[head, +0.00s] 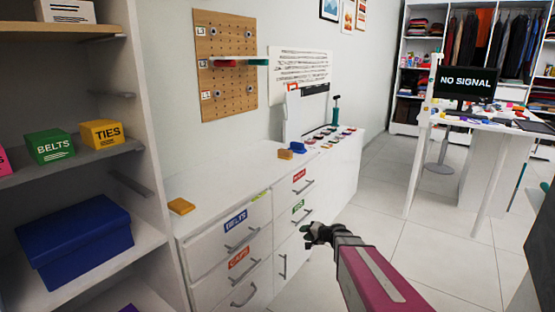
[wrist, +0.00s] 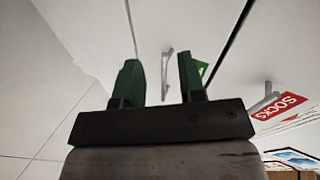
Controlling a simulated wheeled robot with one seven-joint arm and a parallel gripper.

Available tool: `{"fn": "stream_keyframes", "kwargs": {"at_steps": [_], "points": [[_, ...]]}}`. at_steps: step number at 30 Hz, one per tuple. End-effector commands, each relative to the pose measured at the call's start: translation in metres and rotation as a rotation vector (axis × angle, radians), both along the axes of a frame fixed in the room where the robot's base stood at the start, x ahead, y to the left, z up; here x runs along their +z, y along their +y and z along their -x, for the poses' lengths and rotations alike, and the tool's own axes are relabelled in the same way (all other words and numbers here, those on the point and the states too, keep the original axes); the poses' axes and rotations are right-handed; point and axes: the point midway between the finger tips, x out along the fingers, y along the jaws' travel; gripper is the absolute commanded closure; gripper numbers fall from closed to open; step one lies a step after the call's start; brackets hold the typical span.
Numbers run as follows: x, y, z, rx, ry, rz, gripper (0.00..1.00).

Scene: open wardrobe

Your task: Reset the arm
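My gripper (head: 318,234) is in front of the white drawer unit (head: 215,258), near its right-hand drawers. In the wrist view my gripper (wrist: 163,82) shows two dark green fingers standing apart, with nothing between them. A drawer handle (wrist: 167,72) shows beyond the gap between the fingers. My arm reaches in from the lower right of the head view. I cannot tell how far the fingers are from the drawer fronts.
Shelves at left hold a green belts box (head: 50,146), a yellow ties box (head: 101,134) and a blue box (head: 75,240). A pegboard (head: 226,65) hangs on the wall. A white desk (head: 480,122) stands at right. The tiled floor (head: 375,215) between is clear.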

Motion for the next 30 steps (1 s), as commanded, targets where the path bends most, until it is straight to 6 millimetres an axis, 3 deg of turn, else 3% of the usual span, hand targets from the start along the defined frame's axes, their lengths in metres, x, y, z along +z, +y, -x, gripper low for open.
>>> {"fn": "stream_keyframes", "kwargs": {"at_steps": [1,8,13,18,24,30], "points": [[0.005,0.008,0.021,0.053,0.023,0.053,0.63],[0.004,0.021,0.098,0.269,0.170,0.333,0.63],[0.007,0.010,0.152,0.379,0.296,0.569,0.63],[0.015,-0.014,0.197,0.435,0.416,0.802,0.63],[0.026,-0.037,0.224,0.445,0.501,0.980,0.63],[0.029,-0.042,0.228,0.444,0.518,1.018,0.63]]}}
